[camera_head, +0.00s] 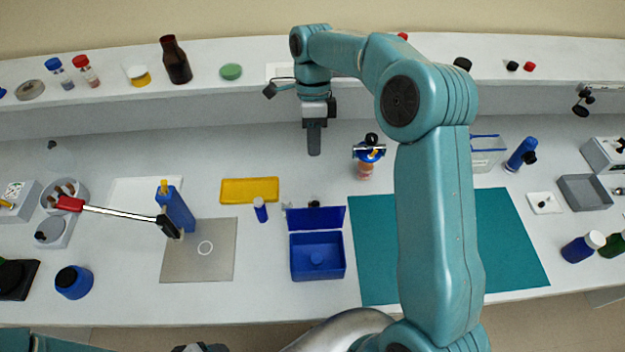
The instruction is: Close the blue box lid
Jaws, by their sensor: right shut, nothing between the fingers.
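The blue box (317,272) stands on the bench in the middle, left of the teal mat. Its lid (316,218) is open and stands up at the box's back edge. A round blue shape shows inside the box. My right gripper (314,153) is shut and empty, pointing down behind the box and well clear of the lid. My right arm reaches over from the right side of the picture. My left gripper is not clearly visible; only a piece of teal arm shows at the bottom left.
A small blue bottle (261,210) stands just left of the lid, with a yellow tray (249,190) behind it. The teal mat (375,285) lies right of the box. A grey plate (197,262) lies left. A blue-topped stand (367,156) is right of my right gripper.

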